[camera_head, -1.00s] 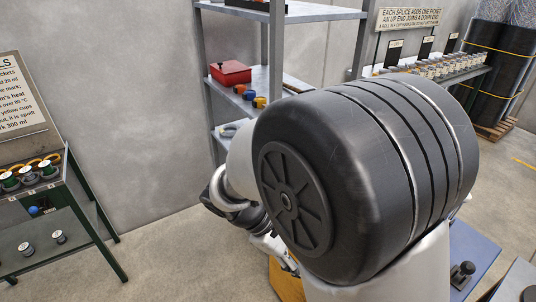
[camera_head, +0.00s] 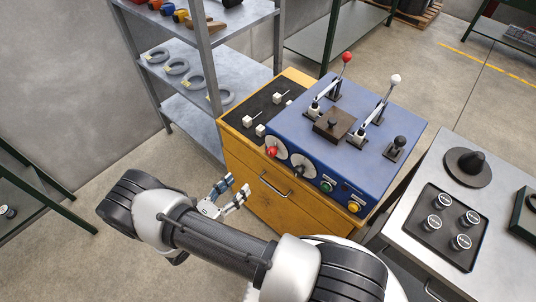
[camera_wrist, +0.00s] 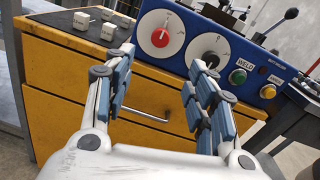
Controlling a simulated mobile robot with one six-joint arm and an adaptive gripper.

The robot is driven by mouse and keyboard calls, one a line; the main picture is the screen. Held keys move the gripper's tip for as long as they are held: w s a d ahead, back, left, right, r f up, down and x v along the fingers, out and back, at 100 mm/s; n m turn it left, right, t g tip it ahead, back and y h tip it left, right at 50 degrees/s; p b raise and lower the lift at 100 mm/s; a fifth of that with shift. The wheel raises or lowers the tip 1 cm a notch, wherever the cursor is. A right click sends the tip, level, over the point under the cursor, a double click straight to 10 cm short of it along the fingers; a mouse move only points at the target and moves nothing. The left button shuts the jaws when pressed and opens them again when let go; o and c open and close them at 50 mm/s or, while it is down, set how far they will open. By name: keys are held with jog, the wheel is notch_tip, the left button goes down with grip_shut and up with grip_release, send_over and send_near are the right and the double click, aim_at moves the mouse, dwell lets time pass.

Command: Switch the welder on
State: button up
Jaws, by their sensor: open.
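The welder is a blue box (camera_head: 375,178) on a yellow cabinet, with a red-tipped lever, a white-tipped lever and a black-knobbed lever on top. Its front panel carries a red rotary switch (camera_head: 272,151) on a white dial; in the wrist view this red switch (camera_wrist: 160,38) is ahead, above and between my fingers. A black knob (camera_wrist: 211,60) on a second white dial is to its right, then a green button (camera_wrist: 237,76) labelled WELD and a yellow button (camera_wrist: 267,91). My gripper (camera_head: 228,195) is open and empty, in front of the cabinet and below the panel, apart from it.
The yellow cabinet (camera_head: 245,176) has a drawer handle (camera_head: 273,187) facing my gripper. A grey shelf (camera_head: 185,95) with several rings stands behind left. A metal table (camera_head: 445,150) with a tray of several small cups is at the right. Floor left of the cabinet is free.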

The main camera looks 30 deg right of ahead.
aim_at(269, 154)
jog(key=b+x, duration=0.1)
jog(key=x, duration=1.6)
jog(key=shift+s, duration=0.15)
jog(key=shift+c, duration=0.5)
jog(key=c, duration=1)
